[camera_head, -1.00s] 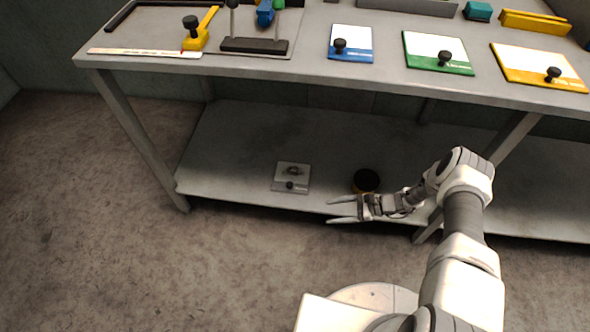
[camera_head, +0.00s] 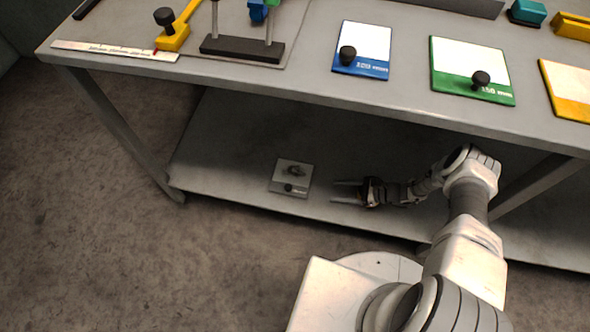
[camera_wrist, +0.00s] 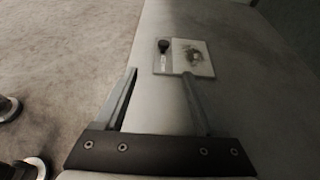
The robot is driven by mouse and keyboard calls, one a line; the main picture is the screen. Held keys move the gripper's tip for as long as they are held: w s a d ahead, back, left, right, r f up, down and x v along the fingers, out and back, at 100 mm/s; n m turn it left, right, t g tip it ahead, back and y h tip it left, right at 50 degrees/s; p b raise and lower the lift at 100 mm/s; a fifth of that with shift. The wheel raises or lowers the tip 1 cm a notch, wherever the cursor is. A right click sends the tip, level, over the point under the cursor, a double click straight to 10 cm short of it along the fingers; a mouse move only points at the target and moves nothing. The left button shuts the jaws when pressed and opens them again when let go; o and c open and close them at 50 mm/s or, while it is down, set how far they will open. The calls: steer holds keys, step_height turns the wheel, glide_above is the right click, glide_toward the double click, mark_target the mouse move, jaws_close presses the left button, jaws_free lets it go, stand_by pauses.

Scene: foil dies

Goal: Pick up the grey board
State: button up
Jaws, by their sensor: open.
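The grey board (camera_head: 291,178) is a small plate with a black knob near its front edge and a dark figure on its face. It lies flat on the lower shelf (camera_head: 225,150) near the front edge. It also shows in the wrist view (camera_wrist: 206,62), ahead of the fingertips, with the knob at its left. My gripper (camera_head: 338,191) is open and empty, to the right of the board with its fingers pointing left at it. In the wrist view its two fingers (camera_wrist: 159,72) stand wide apart, the right tip close to the board's near edge in the picture.
The tabletop (camera_head: 305,62) overhangs the shelf and carries a blue board (camera_head: 364,45), a green board (camera_head: 470,62), a yellow board (camera_head: 570,85) and a dark-based stand (camera_head: 242,48). A table leg (camera_head: 120,130) stands at the left. The shelf left of the grey board is clear.

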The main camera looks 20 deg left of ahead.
steer(key=b, duration=0.3)
glide_toward(289, 187)
steer(key=shift+s+a+f, duration=0.15)
steer(key=shift+a+f, duration=0.2)
steer(key=shift+a, duration=0.1)
steer(key=shift+s+a+f, duration=0.2)
steer(key=shift+a+f, duration=0.15)
steer(key=shift+a, duration=0.15)
steer(key=shift+w+r+b+x, duration=0.15)
steer(key=shift+b+x, duration=0.25)
steer(key=shift+x, duration=1.05)
steer(key=shift+w+r+b+x, duration=0.1)
steer(key=shift+b+x, duration=0.25)
steer(key=shift+x, duration=1.05)
jaws_close()
